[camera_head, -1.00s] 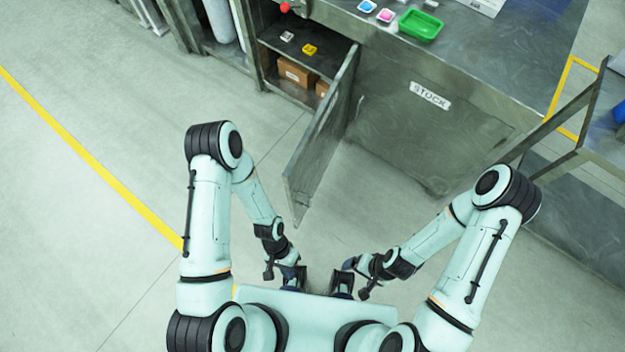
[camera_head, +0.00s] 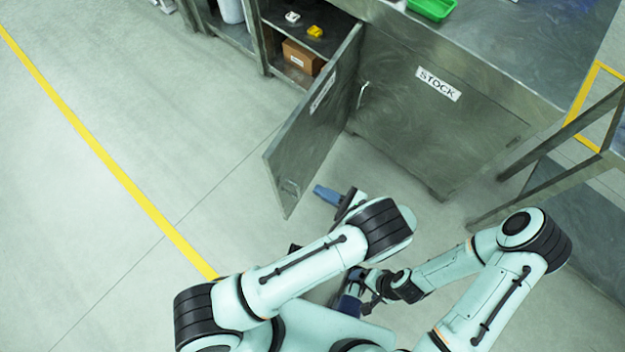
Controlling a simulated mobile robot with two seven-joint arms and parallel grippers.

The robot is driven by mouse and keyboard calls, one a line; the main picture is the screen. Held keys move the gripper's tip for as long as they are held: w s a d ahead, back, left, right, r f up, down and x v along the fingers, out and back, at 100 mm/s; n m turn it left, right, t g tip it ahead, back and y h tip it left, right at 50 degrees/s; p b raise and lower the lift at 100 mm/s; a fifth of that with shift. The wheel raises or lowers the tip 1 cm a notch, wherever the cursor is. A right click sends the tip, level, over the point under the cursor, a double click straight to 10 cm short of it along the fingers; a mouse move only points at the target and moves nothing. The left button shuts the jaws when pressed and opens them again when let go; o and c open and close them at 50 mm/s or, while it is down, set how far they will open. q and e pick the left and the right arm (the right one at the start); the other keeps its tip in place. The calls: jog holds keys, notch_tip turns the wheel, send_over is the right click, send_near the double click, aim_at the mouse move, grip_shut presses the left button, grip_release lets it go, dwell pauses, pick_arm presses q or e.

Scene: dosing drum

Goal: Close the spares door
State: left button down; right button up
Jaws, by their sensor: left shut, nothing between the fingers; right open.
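The spares door (camera_head: 310,125) is a grey metal door standing open, swung out from the cabinet on hinges at its right side. My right gripper (camera_head: 349,304) is open and empty, low in front of my body, partly hidden by my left arm.
The closed STOCK door (camera_head: 430,115) is to the right of the open door. A white item (camera_head: 292,17), a yellow item (camera_head: 316,31) and a cardboard box (camera_head: 302,57) are inside the compartment. A green tray (camera_head: 432,8) sits on the counter. A metal frame (camera_head: 560,180) stands at right; floor at left is clear.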

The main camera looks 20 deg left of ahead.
aim_at(274, 167)
pick_arm(q)
jog(key=a, duration=0.4)
jog(key=w+a, duration=0.1)
jog(key=a, duration=0.3)
jog(key=w+a, duration=0.1)
jog(key=a, duration=0.3)
jog(key=shift+w+a+p, duration=0.15)
jog(key=shift+a+p, duration=0.15)
jog(key=shift+p, duration=0.05)
